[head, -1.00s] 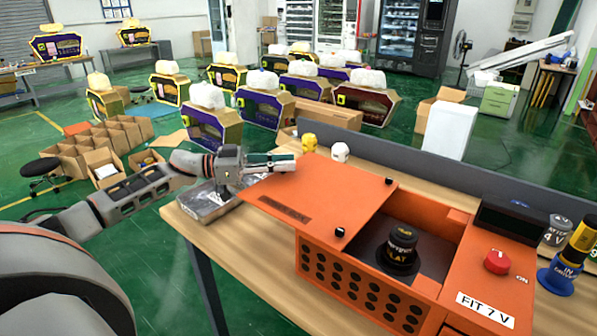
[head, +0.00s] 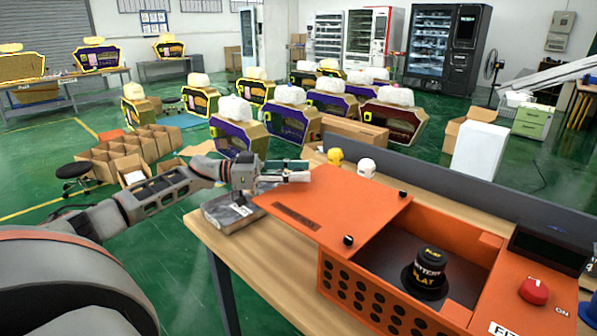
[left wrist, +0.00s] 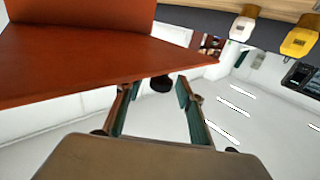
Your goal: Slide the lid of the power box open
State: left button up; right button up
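The orange power box (head: 372,288) stands on the wooden table. Its flat orange lid (head: 335,208) is partly slid to the left and overhangs the box's left side. The right part of the box is uncovered, showing a black battery (head: 430,268) standing inside. Two black knobs sit at the lid's right corners. My left gripper (head: 298,171) is at the lid's far left edge. In the left wrist view, its fingers (left wrist: 158,103) are apart, with the lid (left wrist: 95,55) just beyond them. I cannot tell whether they touch it. My right gripper is not in view.
A red knob (head: 535,291) is on the box's right end. A grey tray (head: 228,212) lies on the table's left end beneath my left gripper. Yellow and white small heads (head: 366,168) stand behind the lid. A dark panel (head: 460,190) borders the table's back.

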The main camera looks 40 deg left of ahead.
pick_arm(q)
jog(key=v, duration=1.2)
dwell(0.6)
